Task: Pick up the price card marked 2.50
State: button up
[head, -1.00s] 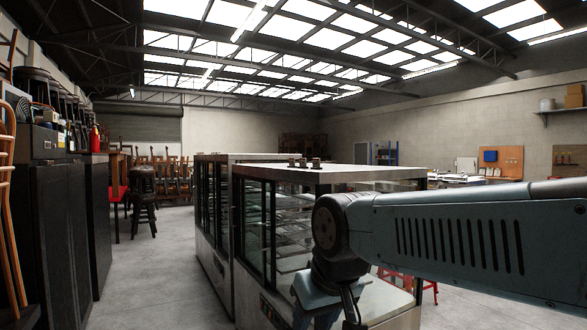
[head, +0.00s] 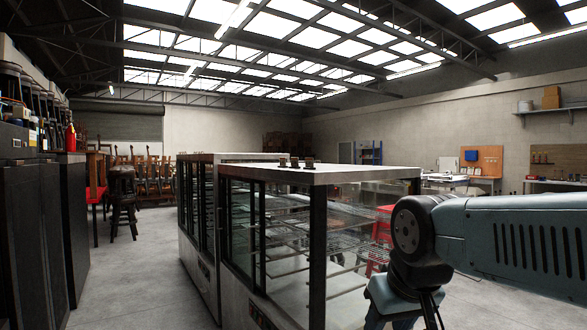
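No price card marked 2.50 can be made out in the head view. Several small dark items (head: 295,163) stand on the white top of the nearer glass display case (head: 365,176); they are too small to identify, and no marking is readable. My gripper (head: 404,318) is at the bottom edge, right of the nearer case, below my arm's wrist. Its fingers are mostly cut off by the frame, so its opening does not show. I see nothing held.
A second display case (head: 190,215) stands behind the nearer one. Dark cabinets (head: 30,230) line the left side, with a stool (head: 122,200) and stacked chairs beyond. The grey floor (head: 130,270) between them is clear. Workbenches (head: 560,186) stand at the right wall.

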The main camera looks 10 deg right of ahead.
aim_at(295, 161)
jog(key=z, duration=0.1)
jog(key=i, duration=1)
jog(key=u, duration=0.1)
